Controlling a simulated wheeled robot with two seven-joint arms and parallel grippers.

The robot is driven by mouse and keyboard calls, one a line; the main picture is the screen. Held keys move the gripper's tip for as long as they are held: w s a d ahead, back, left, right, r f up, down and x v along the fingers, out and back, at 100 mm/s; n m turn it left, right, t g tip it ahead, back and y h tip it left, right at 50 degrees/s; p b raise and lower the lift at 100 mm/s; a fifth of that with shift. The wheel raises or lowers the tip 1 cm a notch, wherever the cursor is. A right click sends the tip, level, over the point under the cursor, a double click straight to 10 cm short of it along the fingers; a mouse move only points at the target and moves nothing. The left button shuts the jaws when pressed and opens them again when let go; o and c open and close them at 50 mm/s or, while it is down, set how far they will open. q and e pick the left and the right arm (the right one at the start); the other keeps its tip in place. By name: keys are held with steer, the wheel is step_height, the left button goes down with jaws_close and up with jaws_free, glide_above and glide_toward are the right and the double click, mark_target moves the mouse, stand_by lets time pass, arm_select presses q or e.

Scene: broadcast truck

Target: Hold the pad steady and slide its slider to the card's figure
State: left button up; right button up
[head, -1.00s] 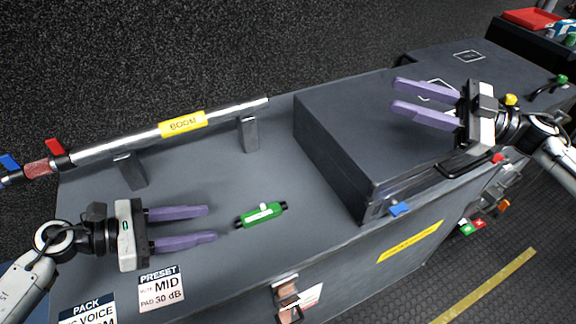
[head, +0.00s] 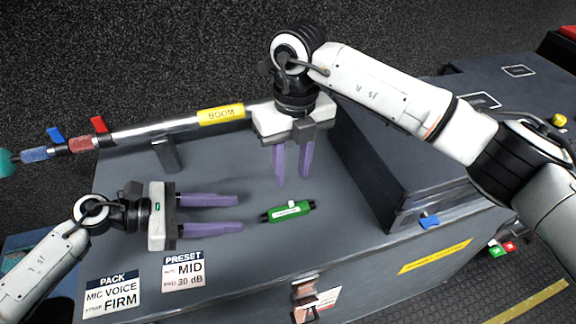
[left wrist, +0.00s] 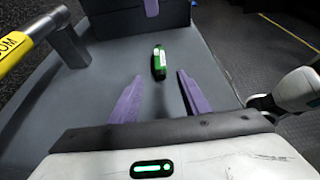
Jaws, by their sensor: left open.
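The pad (head: 288,212) is a small green cylinder with black ends, a white label and a small white slider knob on top. It lies on the grey case top, and also shows in the left wrist view (left wrist: 159,62). The preset card (head: 184,271) at the front reads MID and 30 dB. My left gripper (head: 240,213) is open and empty, its tips just short of the pad's left end. In the left wrist view the pad lies beyond and between its fingertips (left wrist: 161,75). My right gripper (head: 293,180) is open and empty, fingers pointing down behind the pad.
A boom pole (head: 170,127) rests on stands along the back edge. A large dark box (head: 400,175) stands right of the pad. A pack card (head: 112,291) reads MIC VOICE and FIRM. The case top around the pad is clear.

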mark_target(274, 212)
arm_select(q)
steer(key=shift+d, duration=0.2)
steer(key=shift+w+d+f, duration=0.15)
steer(key=shift+d+f, duration=0.05)
steer(key=shift+d, duration=0.15)
steer(key=x, duration=0.9)
steer(key=shift+f, duration=0.1)
